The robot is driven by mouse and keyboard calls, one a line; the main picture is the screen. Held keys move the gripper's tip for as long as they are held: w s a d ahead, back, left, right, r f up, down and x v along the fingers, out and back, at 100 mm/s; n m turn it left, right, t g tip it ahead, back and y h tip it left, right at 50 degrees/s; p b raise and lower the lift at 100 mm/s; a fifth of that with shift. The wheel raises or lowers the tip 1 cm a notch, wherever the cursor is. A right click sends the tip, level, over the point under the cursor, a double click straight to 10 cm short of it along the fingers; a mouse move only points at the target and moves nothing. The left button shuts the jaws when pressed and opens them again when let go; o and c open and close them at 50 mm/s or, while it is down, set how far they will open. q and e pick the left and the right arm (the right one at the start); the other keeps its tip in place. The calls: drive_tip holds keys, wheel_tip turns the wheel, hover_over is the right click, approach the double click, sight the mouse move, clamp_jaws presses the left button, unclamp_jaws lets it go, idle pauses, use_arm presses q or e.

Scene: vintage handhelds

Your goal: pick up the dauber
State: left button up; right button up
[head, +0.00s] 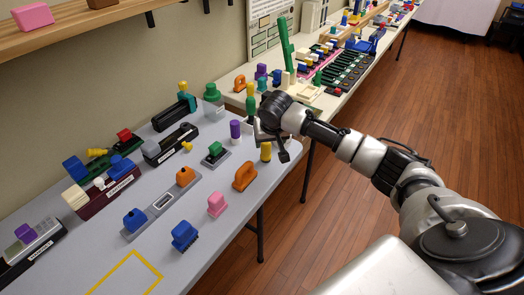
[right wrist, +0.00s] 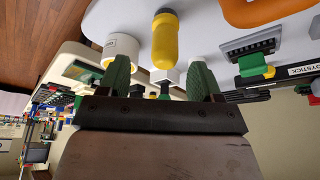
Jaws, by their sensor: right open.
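The thing I take for the dauber is a small yellow bottle-shaped piece (head: 265,151) near the right end of the grey table. In the right wrist view the yellow body (right wrist: 165,40) has a white neck and a dark narrow part. My right gripper (head: 271,146) is open at it, with one finger to each side in the head view. The green fingertips (right wrist: 160,80) flank the white neck and dark part in the right wrist view, with gaps visible. The gripper hides part of the piece in the head view. My left gripper is out of view.
A purple-topped cylinder (head: 235,129), an orange loop (head: 244,176) and a green switch (head: 215,150) stand nearby. Several handhelds line the wall side. A second table (head: 318,101) crowded with parts lies beyond. Free table surface lies inside the yellow outline (head: 133,252).

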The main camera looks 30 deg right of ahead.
sight(266, 147)
drive_tip(key=x, duration=0.3)
drive_tip(key=w+x, duration=0.1)
drive_tip(key=x, duration=0.2)
drive_tip(key=shift+a, duration=0.15)
drive_tip(key=shift+c, duration=0.3)
drive_tip(key=c, duration=1)
